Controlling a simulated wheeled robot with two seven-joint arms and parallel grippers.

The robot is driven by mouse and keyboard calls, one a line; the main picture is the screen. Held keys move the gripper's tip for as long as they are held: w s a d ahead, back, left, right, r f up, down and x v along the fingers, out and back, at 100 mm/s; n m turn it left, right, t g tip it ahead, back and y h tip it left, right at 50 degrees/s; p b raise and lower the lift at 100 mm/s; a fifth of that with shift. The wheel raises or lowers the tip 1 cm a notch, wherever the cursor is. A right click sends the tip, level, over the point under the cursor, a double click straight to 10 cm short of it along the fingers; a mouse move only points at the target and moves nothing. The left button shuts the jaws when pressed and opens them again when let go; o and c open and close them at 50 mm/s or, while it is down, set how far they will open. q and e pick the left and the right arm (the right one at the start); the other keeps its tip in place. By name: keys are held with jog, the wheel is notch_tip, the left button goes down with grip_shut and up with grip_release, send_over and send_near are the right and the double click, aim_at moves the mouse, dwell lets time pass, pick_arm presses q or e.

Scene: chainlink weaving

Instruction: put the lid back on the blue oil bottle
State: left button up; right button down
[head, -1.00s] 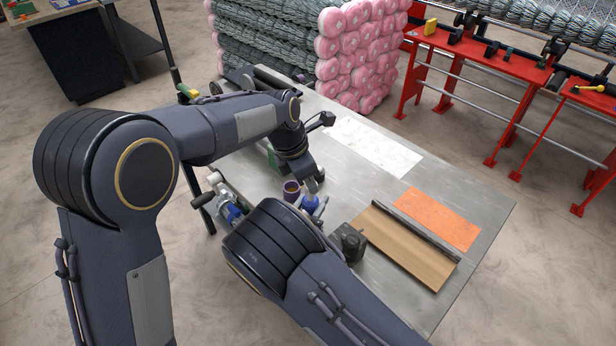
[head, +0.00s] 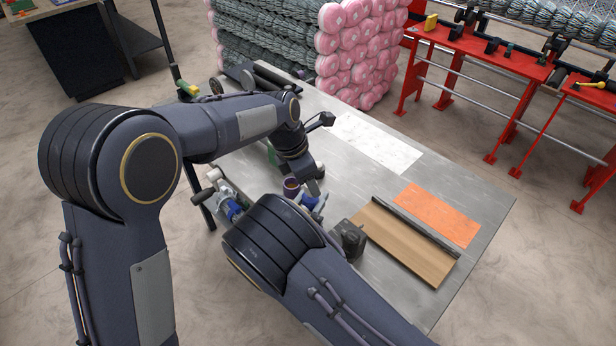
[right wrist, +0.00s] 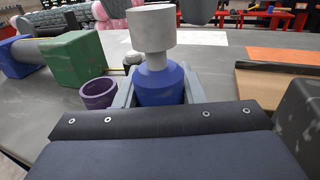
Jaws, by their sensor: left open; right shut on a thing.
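The blue oil bottle (right wrist: 158,84) stands upright in the right wrist view, between the two grey fingers of my right gripper (right wrist: 157,92), which is shut on it. A light grey lid-like piece (right wrist: 152,28), wide above and narrower below, sits upright on top of the bottle. No gap shows between them, but I cannot tell how firmly it is seated. In the head view the bottle (head: 307,203) is small and partly hidden. My left gripper (head: 314,187) is open close above and beside it. My right gripper is mostly hidden behind my right arm there.
A purple cup (right wrist: 99,92) and a green block (right wrist: 72,58) stand left of the bottle. A dark block (head: 347,240) and a wooden board (head: 405,250) lie to its right. An orange sheet (head: 438,217) and white paper (head: 375,144) lie flat farther out on the metal table.

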pick_arm(q)
jog(key=v, duration=1.2)
pick_arm(e)
jog(key=c, duration=0.9)
grip_release()
jog(key=shift+o, duration=0.2)
jog(key=shift+s+a, duration=0.25)
jog(key=shift+s, duration=0.15)
jog(key=b+v, duration=0.2)
jog(key=v, duration=0.5)
jog(key=shift+d, duration=0.1)
pick_arm(q)
jog(key=shift+f, duration=0.95)
